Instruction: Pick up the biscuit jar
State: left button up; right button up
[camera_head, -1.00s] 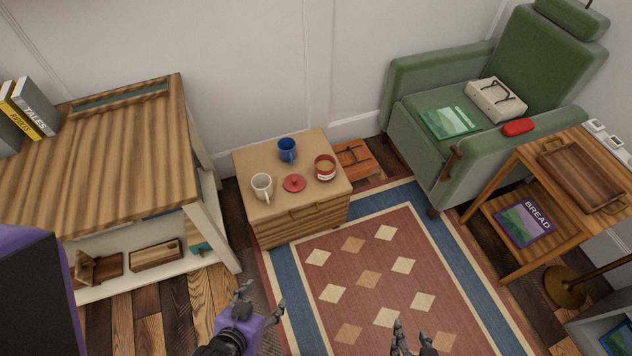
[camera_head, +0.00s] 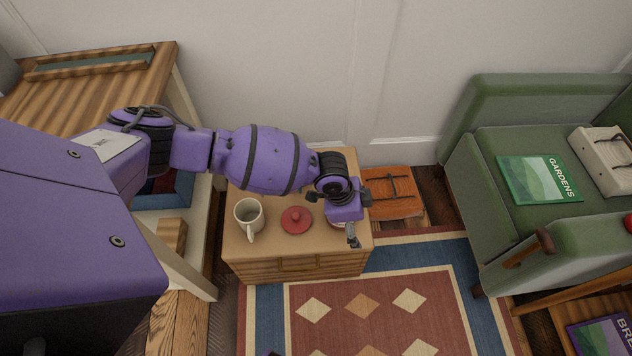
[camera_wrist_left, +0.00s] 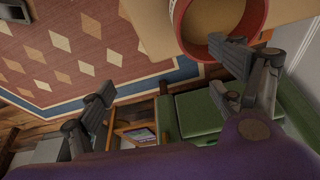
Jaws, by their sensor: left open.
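The biscuit jar shows in the left wrist view as an open-topped jar (camera_wrist_left: 212,18) with a red rim and tan inside, cut off by the top edge. In the head view it is almost wholly hidden under my left gripper (camera_head: 334,218), which hangs over the right part of the small cabinet top (camera_head: 270,240). In the left wrist view my left gripper (camera_wrist_left: 160,68) is open, its fingers spread wide. One finger overlaps the jar's rim in the picture; whether it touches I cannot tell. My right gripper is not in view.
A red lid (camera_head: 296,219) with a knob lies on the cabinet left of my gripper, and a cream mug (camera_head: 249,217) stands further left. The blue mug is not visible. An orange case (camera_head: 392,194) lies behind right, and the green armchair (camera_head: 525,150) stands right.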

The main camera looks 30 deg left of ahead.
pick_arm(q)
jog(key=w+a+r+y+b, duration=0.1)
jog(key=w+a+y+b, duration=0.1)
jog(key=w+a, duration=0.3)
jog(key=shift+g, duration=0.3)
jog(key=f, duration=0.2)
jog(key=f+b, duration=0.1)
jog(key=f, duration=0.2)
jog(key=f+b, duration=0.1)
jog(key=f, duration=0.1)
jog(key=shift+a+f, duration=0.15)
jog(key=shift+a, duration=0.25)
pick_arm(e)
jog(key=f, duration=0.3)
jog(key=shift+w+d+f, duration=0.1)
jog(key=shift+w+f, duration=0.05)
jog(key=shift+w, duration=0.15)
pick_arm(q)
jog(key=shift+c, duration=1.1)
jog(key=c, duration=1.5)
jog(key=shift+o, duration=0.2)
